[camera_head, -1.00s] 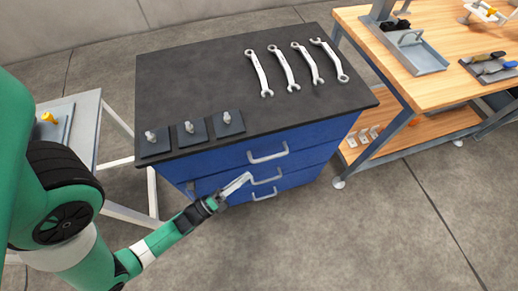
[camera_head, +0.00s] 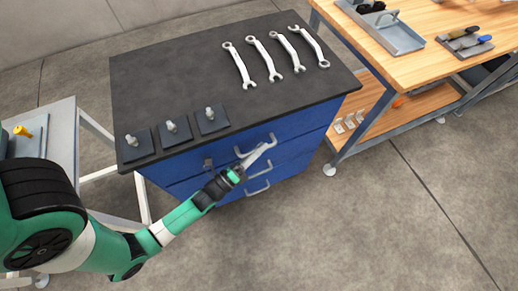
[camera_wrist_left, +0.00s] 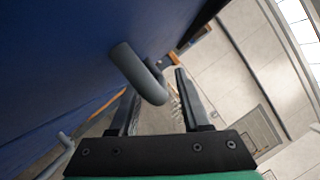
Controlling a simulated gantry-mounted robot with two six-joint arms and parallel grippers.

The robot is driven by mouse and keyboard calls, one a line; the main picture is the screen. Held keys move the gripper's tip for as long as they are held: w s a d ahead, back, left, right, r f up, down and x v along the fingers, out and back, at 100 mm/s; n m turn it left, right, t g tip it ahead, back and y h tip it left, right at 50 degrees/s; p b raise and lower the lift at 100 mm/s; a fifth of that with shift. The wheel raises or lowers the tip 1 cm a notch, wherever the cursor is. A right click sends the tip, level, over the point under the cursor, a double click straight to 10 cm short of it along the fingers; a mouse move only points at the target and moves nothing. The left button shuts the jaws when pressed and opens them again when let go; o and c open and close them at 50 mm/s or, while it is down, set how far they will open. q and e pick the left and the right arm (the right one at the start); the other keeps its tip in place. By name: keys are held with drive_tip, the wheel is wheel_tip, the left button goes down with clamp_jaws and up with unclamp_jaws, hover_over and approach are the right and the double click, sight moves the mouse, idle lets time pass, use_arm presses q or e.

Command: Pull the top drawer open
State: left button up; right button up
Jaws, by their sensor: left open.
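The blue cabinet's top drawer (camera_head: 305,122) looks shut, its front in line with the drawers below. Its grey bar handle (camera_head: 240,151) is partly covered by my left gripper (camera_head: 260,153), which reaches it from the lower left in the head view. In the left wrist view the left gripper (camera_wrist_left: 155,98) is open. A grey handle (camera_wrist_left: 135,68), apparently the top drawer's, lies close ahead, its bend showing between the two fingers. I cannot tell whether they touch. My right gripper is in neither view.
Lower handles (camera_head: 258,188) sit just under the gripper. The black cabinet top (camera_head: 190,75) holds several wrenches (camera_head: 240,65) and small plates with bolts (camera_head: 175,130). A wooden workbench (camera_head: 430,70) stands at right, a grey table (camera_head: 60,130) at left. Floor before the cabinet is clear.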

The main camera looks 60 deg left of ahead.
use_arm(q)
drive_tip(key=shift+c, duration=0.3)
clamp_jaws()
idle(1.2)
